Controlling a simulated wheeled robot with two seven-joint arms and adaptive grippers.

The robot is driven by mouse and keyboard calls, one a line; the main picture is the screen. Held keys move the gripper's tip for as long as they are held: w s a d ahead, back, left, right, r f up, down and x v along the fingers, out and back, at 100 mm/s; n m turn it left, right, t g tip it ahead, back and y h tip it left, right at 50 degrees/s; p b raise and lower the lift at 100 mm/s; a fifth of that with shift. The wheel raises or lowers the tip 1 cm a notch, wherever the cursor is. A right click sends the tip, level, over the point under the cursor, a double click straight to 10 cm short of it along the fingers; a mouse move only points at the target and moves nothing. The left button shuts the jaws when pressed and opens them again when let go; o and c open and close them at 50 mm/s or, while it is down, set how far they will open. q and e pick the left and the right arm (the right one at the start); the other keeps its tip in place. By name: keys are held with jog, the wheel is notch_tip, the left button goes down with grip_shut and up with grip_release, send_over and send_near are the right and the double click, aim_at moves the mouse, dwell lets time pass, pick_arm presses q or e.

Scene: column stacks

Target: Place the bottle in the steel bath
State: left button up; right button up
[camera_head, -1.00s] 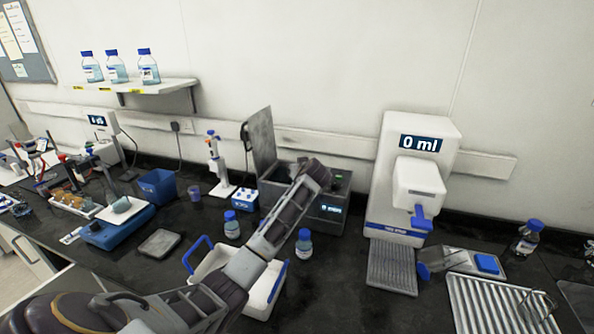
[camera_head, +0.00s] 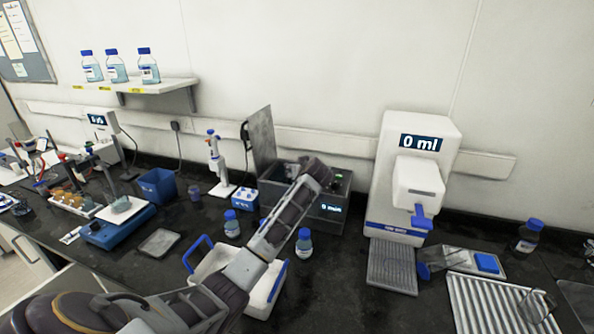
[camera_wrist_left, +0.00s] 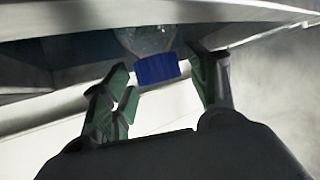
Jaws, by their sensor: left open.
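The steel bath (camera_head: 333,218) is a dark metal box on the bench, with its lid (camera_head: 262,146) raised and a small lit display on its front. My left arm crosses in front of it, and my left gripper (camera_head: 293,170) is at the bath's opening, mostly hidden by my wrist. In the left wrist view my gripper is open. A clear bottle (camera_wrist_left: 146,38) with a blue cap (camera_wrist_left: 157,68) is between the two green-padded fingers, with gaps beside the cap. My right gripper is not in view.
Blue-capped bottles (camera_head: 231,223) (camera_head: 304,243) stand near a white tray (camera_head: 205,268) with blue handles. A white dispenser (camera_head: 410,180) stands right of the bath. Several bottles (camera_head: 116,67) sit on the wall shelf. A ribbed steel rack (camera_head: 490,305) lies at front right.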

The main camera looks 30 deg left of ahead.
pick_arm(q)
jog(key=shift+b+v, duration=0.65)
jog(key=shift+v, duration=4.85)
